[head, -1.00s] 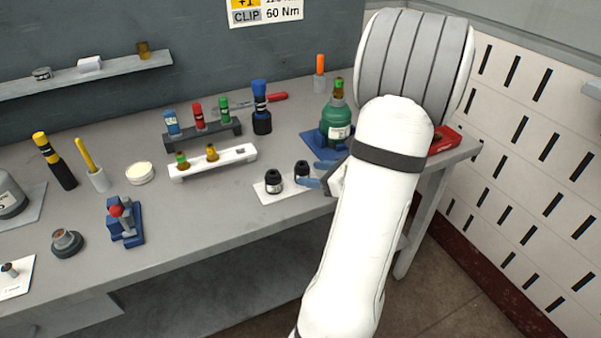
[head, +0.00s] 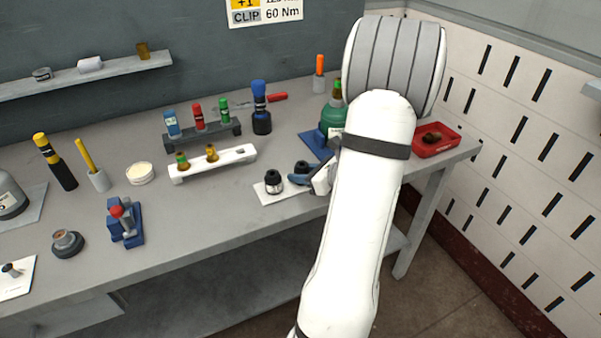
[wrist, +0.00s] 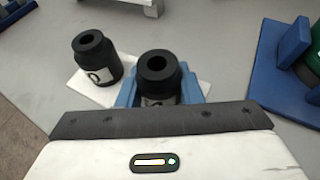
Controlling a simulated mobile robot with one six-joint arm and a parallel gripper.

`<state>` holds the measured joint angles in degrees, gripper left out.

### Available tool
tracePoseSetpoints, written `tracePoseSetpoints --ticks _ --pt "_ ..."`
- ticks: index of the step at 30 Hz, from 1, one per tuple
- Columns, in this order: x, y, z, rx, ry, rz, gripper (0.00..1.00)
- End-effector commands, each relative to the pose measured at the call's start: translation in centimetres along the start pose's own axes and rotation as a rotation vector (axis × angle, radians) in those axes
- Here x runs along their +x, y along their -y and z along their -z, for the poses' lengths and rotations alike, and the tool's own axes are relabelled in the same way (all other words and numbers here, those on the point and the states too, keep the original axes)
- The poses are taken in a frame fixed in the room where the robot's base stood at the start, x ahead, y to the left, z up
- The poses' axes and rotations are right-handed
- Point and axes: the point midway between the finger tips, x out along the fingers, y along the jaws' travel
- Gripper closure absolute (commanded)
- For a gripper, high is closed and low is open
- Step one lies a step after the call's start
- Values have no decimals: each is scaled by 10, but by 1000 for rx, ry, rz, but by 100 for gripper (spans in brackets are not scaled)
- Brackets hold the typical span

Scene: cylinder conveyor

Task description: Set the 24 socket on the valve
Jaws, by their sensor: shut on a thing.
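My gripper (wrist: 158,90) is shut on a black socket (wrist: 157,68), with its blue fingers on either side. The socket is upright at the white mat (wrist: 206,90); I cannot tell whether it touches it. Its label is mostly hidden, so I cannot read its size. A second black socket (wrist: 97,60) stands upright to its left, and also shows in the head view (head: 274,183). Its white label is only partly readable. The brass valve (head: 337,91) tops a green cylinder (head: 331,120) on a blue base (head: 312,141), behind my gripper and partly hidden by my arm.
A red tray (head: 447,147) with a brown item sits at the table's right end. A white rack (head: 228,161) with fittings and a dark rack (head: 203,136) with coloured parts stand left of the cylinder. A blue-topped tool (head: 261,105) stands behind. The table's front middle is clear.

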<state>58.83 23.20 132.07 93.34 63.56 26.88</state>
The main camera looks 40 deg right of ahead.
Motion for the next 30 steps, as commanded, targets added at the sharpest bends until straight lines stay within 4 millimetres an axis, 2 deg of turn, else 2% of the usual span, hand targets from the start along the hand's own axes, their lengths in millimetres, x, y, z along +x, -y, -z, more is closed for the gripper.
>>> tracePoseSetpoints --ticks 1,7,15,20,27,30 --pt "0 0 0 0 0 0 78" --pt "0 0 0 0 0 1 93" --pt "-2 1 -4 -2 1 2 93" --pt "-12 1 -27 -7 2 3 93" --pt "-30 1 -71 -6 1 3 93" --pt "-34 0 -82 -5 1 -3 93"
